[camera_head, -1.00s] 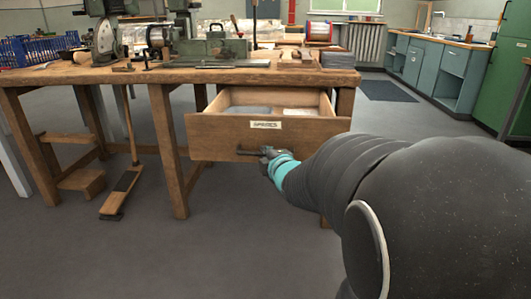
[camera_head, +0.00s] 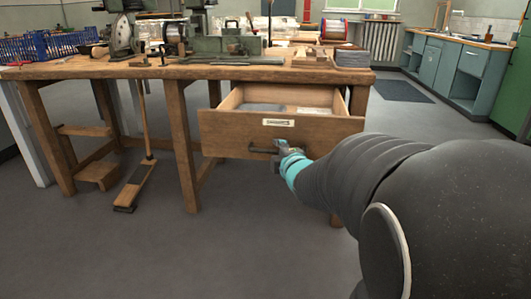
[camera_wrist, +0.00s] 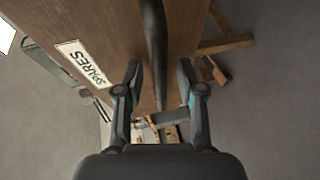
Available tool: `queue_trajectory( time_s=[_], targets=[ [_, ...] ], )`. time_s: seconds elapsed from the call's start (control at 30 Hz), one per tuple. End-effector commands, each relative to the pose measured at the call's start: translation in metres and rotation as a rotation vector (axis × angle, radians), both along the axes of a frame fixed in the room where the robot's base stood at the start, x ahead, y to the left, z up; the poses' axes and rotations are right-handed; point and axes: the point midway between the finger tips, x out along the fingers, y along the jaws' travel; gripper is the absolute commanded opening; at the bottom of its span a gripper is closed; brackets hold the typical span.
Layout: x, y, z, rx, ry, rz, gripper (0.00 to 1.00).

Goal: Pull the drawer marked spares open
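The wooden drawer marked SPARES (camera_head: 230,134) stands pulled out under the workbench, with its inside showing. Its white label (camera_head: 278,122) sits on the front, and it reads SPARES in the wrist view (camera_wrist: 83,63). A dark bar handle (camera_head: 260,150) runs across the front below the label. My gripper (camera_head: 282,150) is at the right part of the handle. In the wrist view my gripper (camera_wrist: 160,78) is open, with one finger on each side of the dark handle (camera_wrist: 155,35) and gaps between the fingers and the bar. Grey and pale contents (camera_head: 262,107) lie inside the drawer.
A broom-like tool (camera_head: 133,185) leans under the bench. The grey floor in front is clear. Teal cabinets (camera_head: 470,75) stand at the back right.

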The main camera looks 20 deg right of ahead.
Motion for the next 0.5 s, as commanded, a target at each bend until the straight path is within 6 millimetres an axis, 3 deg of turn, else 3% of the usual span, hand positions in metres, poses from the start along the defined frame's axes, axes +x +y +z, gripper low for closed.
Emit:
queue_trajectory(
  time_s=[0.17, 0.5],
  targets=[
    [-0.015, 0.002, 0.004, -0.001, -0.002, 0.000, 0.38],
    [-0.067, 0.010, 0.014, -0.003, -0.003, 0.001, 0.38]
  ],
)
